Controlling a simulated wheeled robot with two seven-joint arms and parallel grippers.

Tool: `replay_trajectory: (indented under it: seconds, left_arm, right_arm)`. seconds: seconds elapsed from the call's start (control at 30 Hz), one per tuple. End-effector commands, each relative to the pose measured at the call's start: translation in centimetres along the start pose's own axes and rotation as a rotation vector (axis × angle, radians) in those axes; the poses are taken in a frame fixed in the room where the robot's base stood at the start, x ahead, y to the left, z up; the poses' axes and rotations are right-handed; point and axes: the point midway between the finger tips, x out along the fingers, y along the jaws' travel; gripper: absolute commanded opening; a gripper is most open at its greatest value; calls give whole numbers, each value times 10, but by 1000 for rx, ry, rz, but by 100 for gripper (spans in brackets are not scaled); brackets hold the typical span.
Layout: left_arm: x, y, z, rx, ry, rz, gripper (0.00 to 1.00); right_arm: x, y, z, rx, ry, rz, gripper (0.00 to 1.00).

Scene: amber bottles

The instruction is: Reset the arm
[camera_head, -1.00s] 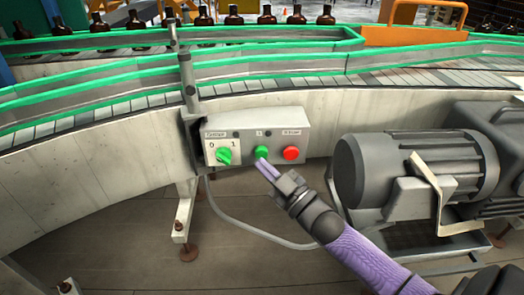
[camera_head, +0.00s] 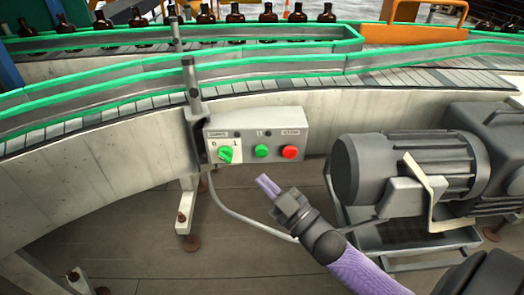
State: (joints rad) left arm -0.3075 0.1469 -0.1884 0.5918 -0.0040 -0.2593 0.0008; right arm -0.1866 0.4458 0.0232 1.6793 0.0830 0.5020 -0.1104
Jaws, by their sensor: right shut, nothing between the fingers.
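My right gripper (camera_head: 265,183) has lilac fingers held together with nothing between them. It is in front of and below the control box (camera_head: 255,128), apart from it. The box carries a green rotary switch (camera_head: 227,155) on a white plate, a green button (camera_head: 261,151) in the middle and a red button (camera_head: 290,152) at the right. All three controls are in plain sight. My left gripper does not show.
A grey motor (camera_head: 410,170) stands on a frame right of my right arm. A conveyor (camera_head: 120,95) with green rails runs behind the box. Several amber bottles (camera_head: 237,14) stand along the back. Bare floor (camera_head: 150,265) lies at lower left.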

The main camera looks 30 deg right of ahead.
Motion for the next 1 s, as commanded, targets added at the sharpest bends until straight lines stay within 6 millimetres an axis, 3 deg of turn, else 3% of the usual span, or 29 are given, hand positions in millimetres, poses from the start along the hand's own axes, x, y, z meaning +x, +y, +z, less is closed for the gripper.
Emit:
replay_trajectory:
  seconds: [0.53, 0.6, 0.67, 0.77, 0.83, 0.9, 0.97, 1.0]
  left_arm:
    - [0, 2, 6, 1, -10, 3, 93]
    - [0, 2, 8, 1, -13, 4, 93]
    - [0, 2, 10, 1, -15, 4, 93]
    - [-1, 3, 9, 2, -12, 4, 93]
    - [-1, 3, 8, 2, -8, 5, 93]
    - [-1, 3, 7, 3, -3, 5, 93]
    - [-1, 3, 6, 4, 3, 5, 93]
    - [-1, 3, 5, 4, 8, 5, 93]
  right_arm:
    - [0, 0, 1, 0, -1, 0, 0]
    - [-4, -4, 11, 8, -39, -5, 0]
    - [-16, -14, 36, 28, -138, -17, 0]
    - [-64, -47, 106, 86, -431, -61, 0]
    - [-117, -78, 153, 130, -672, -106, 0]
    - [-178, -108, 187, 169, -905, -156, 0]
    - [-234, -134, 205, 196, -1099, -204, 0]
    - [-274, -151, 212, 212, -1226, -239, 0]
